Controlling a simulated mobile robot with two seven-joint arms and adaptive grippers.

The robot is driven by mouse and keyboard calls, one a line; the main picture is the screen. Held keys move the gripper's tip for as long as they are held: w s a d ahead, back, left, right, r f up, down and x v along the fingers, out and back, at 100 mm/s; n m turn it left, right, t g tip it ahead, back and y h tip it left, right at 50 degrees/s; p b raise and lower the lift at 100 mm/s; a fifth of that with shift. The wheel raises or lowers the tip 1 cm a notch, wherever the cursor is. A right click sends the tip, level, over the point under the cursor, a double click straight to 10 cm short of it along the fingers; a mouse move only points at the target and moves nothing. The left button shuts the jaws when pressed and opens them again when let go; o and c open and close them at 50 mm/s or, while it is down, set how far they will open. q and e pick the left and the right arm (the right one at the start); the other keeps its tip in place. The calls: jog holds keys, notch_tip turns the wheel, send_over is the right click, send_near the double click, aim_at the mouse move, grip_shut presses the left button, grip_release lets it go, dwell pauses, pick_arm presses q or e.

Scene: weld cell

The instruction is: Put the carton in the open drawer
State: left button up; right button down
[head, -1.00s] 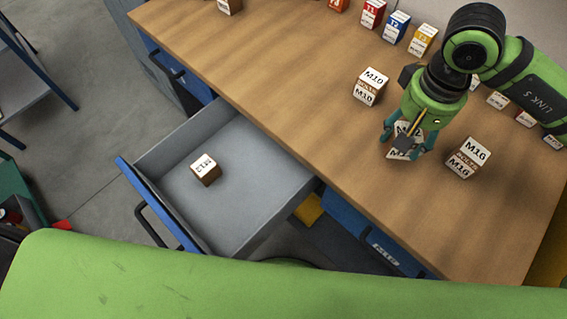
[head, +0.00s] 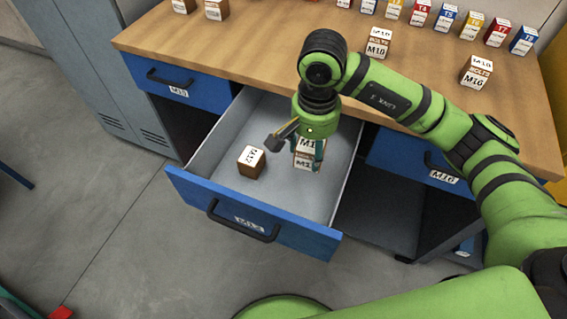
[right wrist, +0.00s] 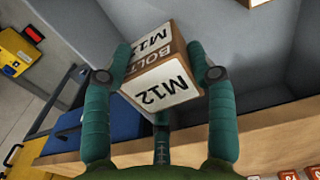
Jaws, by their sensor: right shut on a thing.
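The carton (head: 308,158) is a white and brown box. It reads M12 and BOLTS in the right wrist view (right wrist: 160,72). My right gripper (head: 309,150) is shut on it, with a finger on either side in the right wrist view (right wrist: 158,76). The open drawer (head: 298,203) has a grey inside and a blue front. The held carton is over the right part of the drawer's inside; I cannot tell its exact height above the floor. My left gripper is not in view.
Another carton (head: 251,161) sits in the drawer, left of the held one. The wooden bench top (head: 240,55) behind carries an M10 carton (head: 379,43), an M16 carton (head: 476,73) and a row of coloured boxes. The drawer floor near its front is bare.

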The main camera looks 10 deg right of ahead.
jog(key=shift+m, duration=0.6)
notch_tip(320, 180, down, 7)
jog(key=shift+w+a+f+p, duration=0.1)
jog(key=shift+w+p, duration=0.05)
jog(key=shift+p, duration=0.2)
notch_tip(320, 180, down, 4)
jog(key=shift+a+f+p, duration=0.15)
jog(key=shift+f+p, duration=0.05)
jog(key=shift+p, duration=0.1)
jog(key=shift+f, duration=0.15)
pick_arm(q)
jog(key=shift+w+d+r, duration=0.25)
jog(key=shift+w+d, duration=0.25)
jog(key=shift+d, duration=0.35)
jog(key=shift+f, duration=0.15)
pick_arm(e)
jog(key=shift+f+b, duration=0.2)
jog(key=shift+b, duration=0.1)
jog(key=shift+c, duration=1.9)
grip_release()
jog(key=shift+r, duration=0.1)
